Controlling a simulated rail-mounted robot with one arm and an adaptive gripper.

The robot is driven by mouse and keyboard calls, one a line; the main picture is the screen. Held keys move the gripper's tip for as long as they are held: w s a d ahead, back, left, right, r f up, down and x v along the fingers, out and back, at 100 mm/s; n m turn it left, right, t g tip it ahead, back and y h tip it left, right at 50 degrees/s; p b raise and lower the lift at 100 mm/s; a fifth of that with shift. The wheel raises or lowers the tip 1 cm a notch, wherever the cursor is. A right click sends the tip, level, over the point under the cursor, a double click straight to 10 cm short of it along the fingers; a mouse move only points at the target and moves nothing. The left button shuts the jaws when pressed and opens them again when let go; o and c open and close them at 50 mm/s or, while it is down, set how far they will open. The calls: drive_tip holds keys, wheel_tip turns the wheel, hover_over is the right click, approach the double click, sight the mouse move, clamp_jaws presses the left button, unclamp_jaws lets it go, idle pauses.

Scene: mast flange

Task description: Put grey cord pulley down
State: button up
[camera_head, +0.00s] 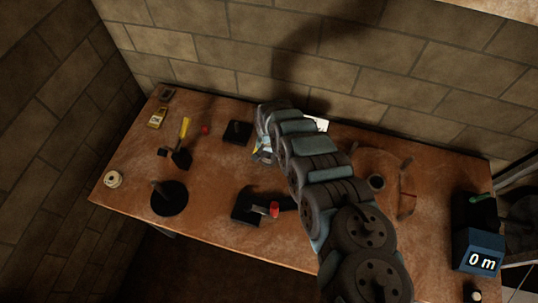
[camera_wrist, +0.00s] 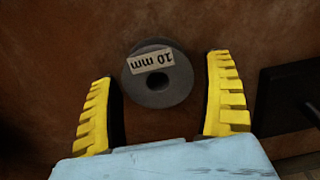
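A grey cord pulley (camera_wrist: 178,88), a round disc with a centre hole and a pale "10 mm" label upside down on it, shows in the wrist view against the brown tabletop. It appears to lie flat there. My gripper (camera_wrist: 163,70) has its two yellow ribbed fingers spread on either side of the pulley. Gaps show between the pulley and both fingers, and nothing is clamped. In the head view my arm hides the pulley and most of the gripper.
A black square base with a peg (camera_head: 237,132) stands near my gripper; a black plate also shows right in the wrist view (camera_wrist: 285,98). A black round base with a peg (camera_head: 169,200) and a pale spool (camera_head: 113,179) stand left. A "0 m" box (camera_head: 478,252) is right.

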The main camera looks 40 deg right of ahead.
drive_tip(key=shift+r, duration=0.1)
wheel_tip(320, 180, up, 12)
idle(1.5)
idle(0.5)
